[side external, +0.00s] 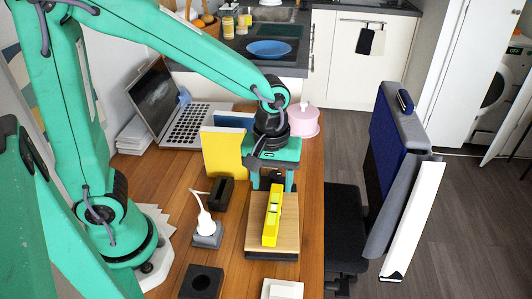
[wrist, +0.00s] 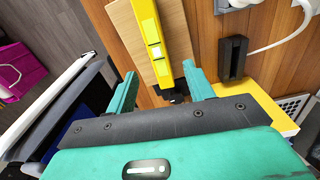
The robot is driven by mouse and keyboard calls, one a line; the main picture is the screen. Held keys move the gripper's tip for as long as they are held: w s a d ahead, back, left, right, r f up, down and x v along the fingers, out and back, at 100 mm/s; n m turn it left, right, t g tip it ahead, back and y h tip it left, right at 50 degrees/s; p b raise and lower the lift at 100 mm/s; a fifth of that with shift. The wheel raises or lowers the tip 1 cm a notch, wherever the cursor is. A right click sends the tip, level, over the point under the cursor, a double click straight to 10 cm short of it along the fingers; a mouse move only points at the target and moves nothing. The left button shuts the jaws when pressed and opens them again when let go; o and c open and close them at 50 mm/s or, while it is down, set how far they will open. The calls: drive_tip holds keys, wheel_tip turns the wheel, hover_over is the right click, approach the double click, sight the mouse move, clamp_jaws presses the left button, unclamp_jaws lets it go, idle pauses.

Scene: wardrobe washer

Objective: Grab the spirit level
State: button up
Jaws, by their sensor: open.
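The yellow spirit level (side external: 272,215) lies lengthwise on a light wooden board (side external: 288,240) on the table. In the wrist view the spirit level (wrist: 152,38) runs from the top edge down toward the gap between my fingers, with its pale vial window visible. My gripper (side external: 272,184) is open, at the far end of the spirit level. In the wrist view the two green fingers of my gripper (wrist: 160,85) stand apart, either side of the level's near end. Whether that end is between the fingertips in height, I cannot tell.
A black block (side external: 222,191) and a white plug-like item on a grey base (side external: 207,235) stand left of the board. A yellow book (side external: 222,153), laptop (side external: 190,120) and pink container (side external: 303,120) are behind. A dark chair (side external: 346,225) stands right of the table.

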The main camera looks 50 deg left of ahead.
sight(274, 208)
drive_tip(key=shift+d+f, duration=0.3)
drive_tip(key=shift+f, duration=1.4)
drive_tip(key=shift+f, duration=2.6)
drive_tip(key=shift+c, duration=0.4)
drive_tip(key=shift+d, duration=0.1)
drive_tip(key=c, duration=1)
